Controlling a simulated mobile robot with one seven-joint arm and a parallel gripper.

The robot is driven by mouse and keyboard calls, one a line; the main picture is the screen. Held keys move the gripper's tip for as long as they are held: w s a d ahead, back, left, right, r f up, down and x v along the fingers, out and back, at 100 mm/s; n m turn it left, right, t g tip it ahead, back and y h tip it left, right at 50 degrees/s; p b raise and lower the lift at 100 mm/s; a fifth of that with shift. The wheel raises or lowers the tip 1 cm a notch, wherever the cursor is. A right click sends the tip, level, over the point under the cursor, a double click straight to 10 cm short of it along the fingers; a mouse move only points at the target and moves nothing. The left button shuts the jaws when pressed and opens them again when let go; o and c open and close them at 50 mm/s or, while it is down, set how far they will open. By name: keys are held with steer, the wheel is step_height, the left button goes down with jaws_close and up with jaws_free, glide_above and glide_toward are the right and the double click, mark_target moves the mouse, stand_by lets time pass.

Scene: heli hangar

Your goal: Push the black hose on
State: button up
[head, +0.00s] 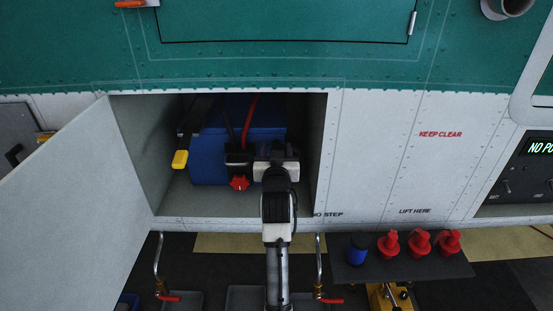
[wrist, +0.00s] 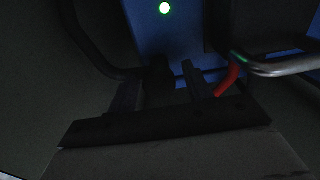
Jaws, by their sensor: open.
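The black hose (wrist: 88,52) curves down from the upper left in the wrist view to a dark end near the middle. My gripper (head: 276,152) is inside the bay, in front of the box's right part. In the wrist view its open fingers (wrist: 160,88) are around or in front of the dark hose end; shadow hides whether they touch.
A red hose (wrist: 228,80) and a metal pipe (wrist: 285,67) lie close right of the fingers. A red knob (head: 239,183) and a yellow handle (head: 180,159) are left of my gripper. The open door (head: 85,215) blocks the left. Red-capped parts (head: 420,243) stand on a shelf below right.

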steer(key=s+b, duration=0.3)
steer(key=s, duration=1)
steer(key=shift+s, duration=0.3)
